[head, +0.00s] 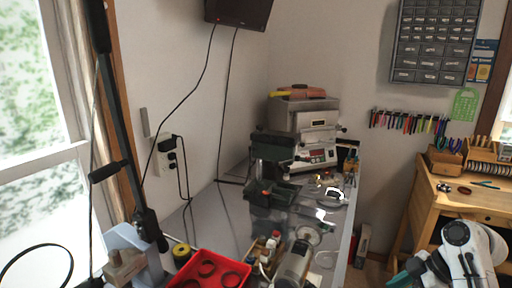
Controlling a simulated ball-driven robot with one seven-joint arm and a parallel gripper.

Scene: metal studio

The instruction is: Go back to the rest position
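White rounded links of my arm show at the bottom right, in front of the wooden bench. My gripper does not show clearly anywhere, so its fingers and anything between them are out of sight. The task names no object.
A wooden bench (432,200) stands at right. A dark lever pole (122,130) rises at left by the window.

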